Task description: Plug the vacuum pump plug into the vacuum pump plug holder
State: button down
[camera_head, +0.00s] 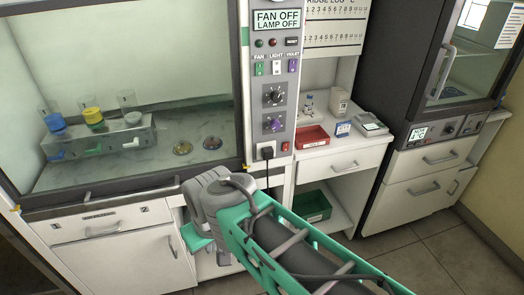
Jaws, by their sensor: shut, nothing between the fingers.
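A dark plug (267,152), which looks like the vacuum pump plug, sits at the bottom of the fume hood's control panel, left of a small red switch. A dark cord hangs down from it and passes behind my arm. It appears to be at a socket there, likely the plug holder, but the socket face is hidden and I cannot tell how deep it sits. My gripper (211,250) is below and left of the plug, apart from it, in front of the lower cabinet. It points down and is shut and empty, with its fingers partly hidden by my arm.
The fume hood's control panel (275,75) has knobs and switches. To the right are a counter with a red tray (311,137), a green bin (312,206) below, and a dark fridge (440,70). The floor at lower right is clear.

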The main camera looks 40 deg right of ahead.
aim_at(267, 152)
jog(key=u, duration=2.25)
jog(key=k, duration=1.05)
jog(key=z, duration=0.2)
